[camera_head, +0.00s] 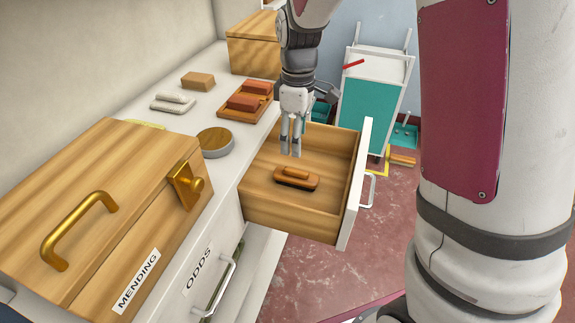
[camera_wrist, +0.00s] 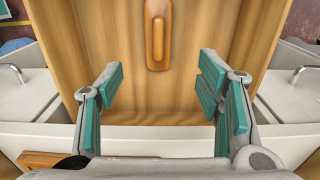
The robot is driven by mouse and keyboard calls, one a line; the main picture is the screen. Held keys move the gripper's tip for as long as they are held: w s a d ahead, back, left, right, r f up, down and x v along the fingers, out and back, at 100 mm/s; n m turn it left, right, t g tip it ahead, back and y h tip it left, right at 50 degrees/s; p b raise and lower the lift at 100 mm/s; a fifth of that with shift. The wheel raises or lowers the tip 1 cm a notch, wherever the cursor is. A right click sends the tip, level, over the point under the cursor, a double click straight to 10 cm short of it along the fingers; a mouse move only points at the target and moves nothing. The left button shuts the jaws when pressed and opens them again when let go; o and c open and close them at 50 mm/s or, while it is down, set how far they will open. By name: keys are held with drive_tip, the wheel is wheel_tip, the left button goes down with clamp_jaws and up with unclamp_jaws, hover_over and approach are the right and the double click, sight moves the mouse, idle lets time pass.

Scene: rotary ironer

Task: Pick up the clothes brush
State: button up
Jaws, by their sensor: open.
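The clothes brush (camera_head: 297,179) lies in the open wooden drawer (camera_head: 262,204). It has an orange-brown wooden back with a raised grip and a dark underside. In the wrist view the brush (camera_wrist: 157,32) shows at the top middle, ahead of the fingers, with its far end cut off. My gripper (camera_head: 291,152) hangs pointing down over the back part of the drawer, behind the brush and apart from it. In the wrist view my gripper (camera_wrist: 160,98) is open and empty, its teal finger pads wide apart.
The drawer's white front (camera_head: 356,185) and wooden sides surround the brush. A wooden box (camera_head: 82,185) labelled MENDING, a round tin (camera_head: 215,141) and a tray of reddish blocks (camera_head: 245,103) stand on the white counter. A teal-and-white cart (camera_head: 373,110) stands behind.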

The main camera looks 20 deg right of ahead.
sight(296, 171)
wheel_tip(296, 171, down, 13)
drive_tip(key=b, duration=0.2)
drive_tip(key=shift+w+d+f+b, duration=0.1)
drive_tip(key=shift+d+f+b, duration=0.1)
drive_tip(key=shift+b, duration=0.2)
drive_tip(key=c, duration=1.3)
